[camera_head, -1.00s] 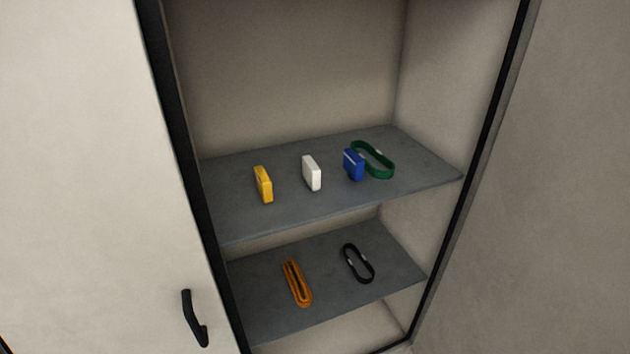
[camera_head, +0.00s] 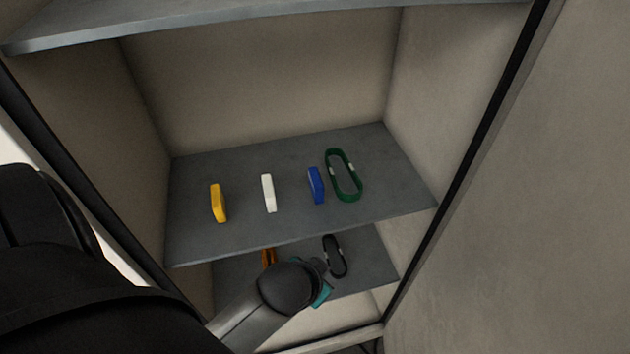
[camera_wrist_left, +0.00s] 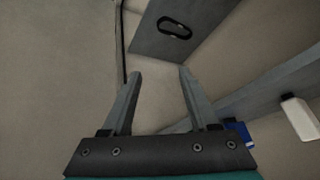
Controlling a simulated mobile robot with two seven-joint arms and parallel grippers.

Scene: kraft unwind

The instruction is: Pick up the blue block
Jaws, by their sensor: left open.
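The blue block (camera_head: 316,185) stands upright on the grey middle shelf (camera_head: 240,235) of the cabinet, just left of a green loop. It also shows in the left wrist view (camera_wrist_left: 240,132), partly hidden behind the base of my left gripper (camera_wrist_left: 160,73). That gripper is open, with nothing between its two fingers. It is apart from the block. In the head view my left arm reaches in from the lower left, with its wrist end in front of the lower shelf. The fingers are hidden there. My right gripper is not in view.
A white block (camera_head: 268,193) and a yellow block (camera_head: 218,203) stand left of the blue one. The green loop (camera_head: 344,176) is close on its right. A black loop (camera_head: 335,256) and an orange loop (camera_head: 268,257) lie on the lower shelf. Another shelf (camera_head: 250,27) is above.

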